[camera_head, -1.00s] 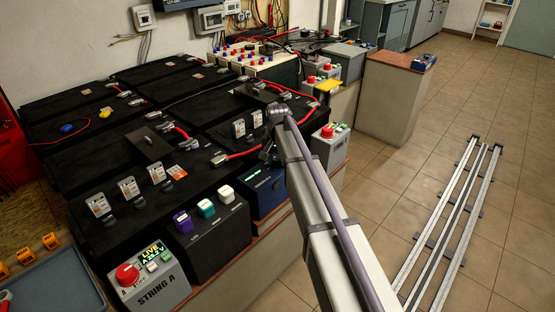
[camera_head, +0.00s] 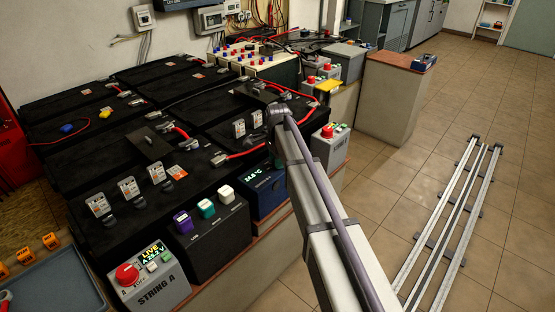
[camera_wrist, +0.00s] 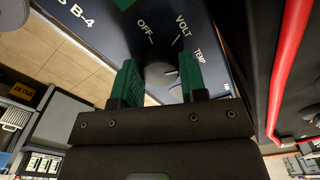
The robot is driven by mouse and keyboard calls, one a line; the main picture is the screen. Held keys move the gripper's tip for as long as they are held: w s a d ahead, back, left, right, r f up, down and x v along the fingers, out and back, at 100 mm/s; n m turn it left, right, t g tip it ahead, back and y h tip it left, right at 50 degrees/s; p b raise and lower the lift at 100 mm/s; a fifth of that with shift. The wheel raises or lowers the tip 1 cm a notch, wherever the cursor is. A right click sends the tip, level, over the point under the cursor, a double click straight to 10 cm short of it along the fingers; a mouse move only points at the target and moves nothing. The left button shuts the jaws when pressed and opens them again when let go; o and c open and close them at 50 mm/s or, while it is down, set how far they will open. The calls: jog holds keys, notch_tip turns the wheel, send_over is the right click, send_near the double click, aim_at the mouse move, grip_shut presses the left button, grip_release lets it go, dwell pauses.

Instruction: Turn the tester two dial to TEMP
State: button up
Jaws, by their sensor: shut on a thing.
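Tester two is the dark blue box (camera_head: 264,194) at the front of the bench, partly behind my arm in the head view. Its screen shows a green reading in °C. In the wrist view its blue face (camera_wrist: 100,22) carries the labels OFF, VOLT and TEMP around a dark round dial (camera_wrist: 157,72). A white mark on the dial points right, to the TEMP side. My gripper (camera_wrist: 158,78) has its green fingers shut on the dial, one on each side. The head view hides the fingers and dial behind my arm.
A dark box with purple, green and white caps (camera_head: 208,238) stands left of the tester. The String A box (camera_head: 147,277) with a red knob is farther left. A grey box with a red button (camera_head: 331,147) stands to the right. A red cable (camera_wrist: 291,70) runs near my gripper.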

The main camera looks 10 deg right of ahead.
jog(key=shift+m, duration=0.8)
jog(key=o, duration=0.9)
notch_tip(320, 180, up, 11)
jog(key=p, duration=1.1)
jog(key=shift+f, duration=0.1)
